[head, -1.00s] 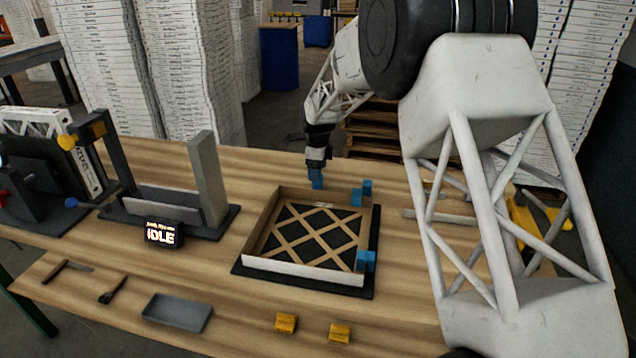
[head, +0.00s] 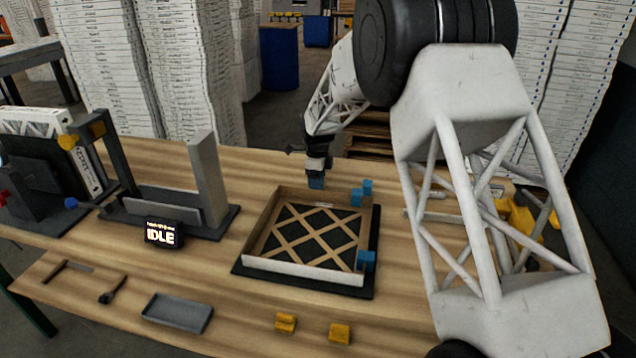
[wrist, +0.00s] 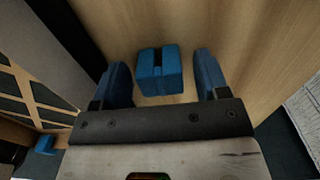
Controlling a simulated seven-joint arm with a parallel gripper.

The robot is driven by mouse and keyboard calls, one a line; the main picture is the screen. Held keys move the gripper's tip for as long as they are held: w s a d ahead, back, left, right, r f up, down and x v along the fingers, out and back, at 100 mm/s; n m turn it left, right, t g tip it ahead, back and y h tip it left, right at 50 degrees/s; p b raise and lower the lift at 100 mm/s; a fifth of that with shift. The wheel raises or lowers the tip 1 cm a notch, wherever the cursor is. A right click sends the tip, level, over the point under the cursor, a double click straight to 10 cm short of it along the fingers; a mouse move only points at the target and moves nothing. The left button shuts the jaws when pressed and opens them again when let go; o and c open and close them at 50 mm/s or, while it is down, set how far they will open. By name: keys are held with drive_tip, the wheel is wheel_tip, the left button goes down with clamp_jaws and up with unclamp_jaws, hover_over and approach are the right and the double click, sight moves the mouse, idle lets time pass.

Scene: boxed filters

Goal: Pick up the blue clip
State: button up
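The blue clip (wrist: 158,72) is a small block with a slot in its top, lying on the wooden surface in the wrist view. My gripper (wrist: 163,80) is open, with one blue finger on each side of the clip and a visible gap on both sides. The clip is a little nearer the left finger. There I cannot tell the clip apart from my blue fingertips.
The shallow box (head: 300,268) with a lattice filter sits on a dark base beside my gripper. Other blue pieces (head: 367,260) are at its right side. Yellow blocks (head: 340,333), a grey tray (head: 177,312) and an IDLE display (head: 163,233) are farther off.

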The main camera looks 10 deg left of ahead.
drive_tip(key=c, duration=0.9)
drive_tip(key=shift+o, duration=0.2)
drive_tip(key=shift+r, duration=0.1)
drive_tip(key=shift+r, duration=4.95)
